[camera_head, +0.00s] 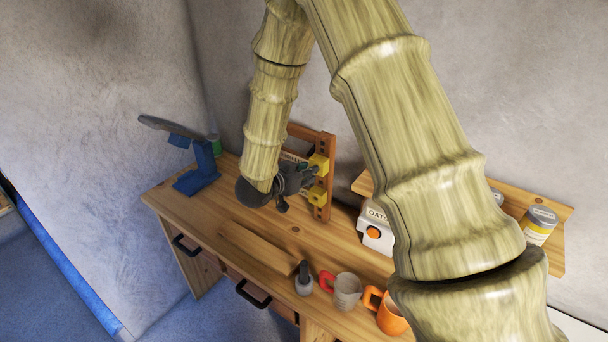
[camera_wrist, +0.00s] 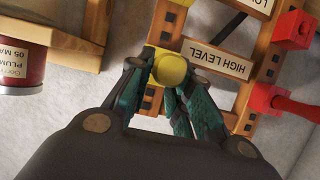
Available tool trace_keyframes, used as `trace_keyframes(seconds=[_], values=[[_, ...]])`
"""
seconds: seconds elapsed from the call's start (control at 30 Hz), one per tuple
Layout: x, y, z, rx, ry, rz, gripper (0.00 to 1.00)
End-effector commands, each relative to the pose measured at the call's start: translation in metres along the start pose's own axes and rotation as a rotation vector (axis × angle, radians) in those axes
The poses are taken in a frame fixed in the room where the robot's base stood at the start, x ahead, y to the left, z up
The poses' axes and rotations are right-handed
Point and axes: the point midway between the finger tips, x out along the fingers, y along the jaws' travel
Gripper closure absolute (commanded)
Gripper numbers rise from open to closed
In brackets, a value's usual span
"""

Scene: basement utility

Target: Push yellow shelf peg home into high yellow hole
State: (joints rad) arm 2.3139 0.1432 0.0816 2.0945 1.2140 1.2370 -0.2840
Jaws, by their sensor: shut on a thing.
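My gripper (camera_wrist: 171,92) is shut on the yellow shelf peg (camera_wrist: 171,68), whose round yellow end shows between the fingers in the wrist view. Beyond it is a wooden rack post (camera_wrist: 245,95) with dark square holes and an upside-down "HIGH LEVEL" label (camera_wrist: 216,57). A yellow block (camera_wrist: 166,37) on the post is just past the peg. Whether the peg touches or enters a hole is hidden. In the head view my gripper (camera_head: 308,177) is at the rack (camera_head: 325,175), beside an upper yellow block (camera_head: 319,163) and a lower one (camera_head: 317,196).
Red fittings (camera_wrist: 292,30) sit on the rack's other post. A red-and-white can (camera_wrist: 22,65) is nearby. The bench (camera_head: 230,225) holds a blue stand (camera_head: 202,168), a grey mug (camera_head: 347,290) and an orange mug (camera_head: 390,316). A wall shelf (camera_head: 553,255) with cans is at right.

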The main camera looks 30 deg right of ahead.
Motion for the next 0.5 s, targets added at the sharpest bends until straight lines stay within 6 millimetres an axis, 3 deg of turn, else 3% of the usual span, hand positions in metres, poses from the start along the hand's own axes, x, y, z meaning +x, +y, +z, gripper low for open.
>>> trace_keyframes(seconds=[0.5], values=[[0.011, -0.0004, -0.0047, 0.001, -0.001, -0.001, 1.0]])
